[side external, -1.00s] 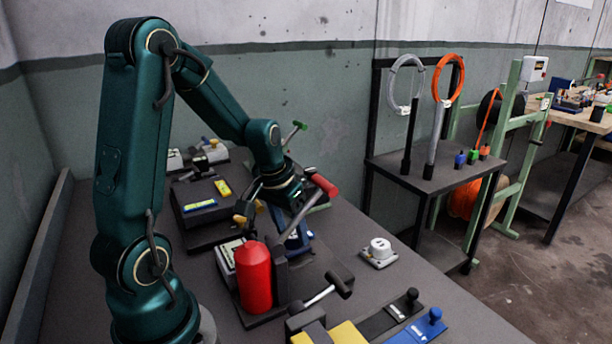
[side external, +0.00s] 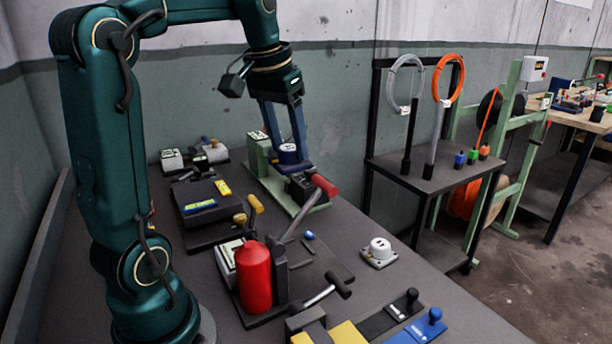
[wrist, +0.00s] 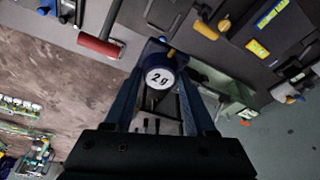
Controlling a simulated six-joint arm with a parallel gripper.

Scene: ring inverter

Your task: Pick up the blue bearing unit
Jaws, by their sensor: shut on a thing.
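The blue bearing unit (side external: 289,158) is a short, dark blue round body with a pale top face. My gripper (side external: 292,165) is shut on it, with one long blue-grey finger on each side. In the wrist view the bearing unit (wrist: 160,77) sits between the fingers, and its white face reads something like "29". In the side view the unit appears in front of a green fixture (side external: 262,178) near the wall. Its lower part is hard to separate from the dark parts behind it. I cannot tell its exact height.
A red cylinder (side external: 254,278) stands on a dark base, beside a red-ended lever (side external: 326,186). A small blue piece (side external: 309,235) lies on that base. A white round-topped device (side external: 379,253) sits at the right. A dark box (side external: 205,201) stands at the left.

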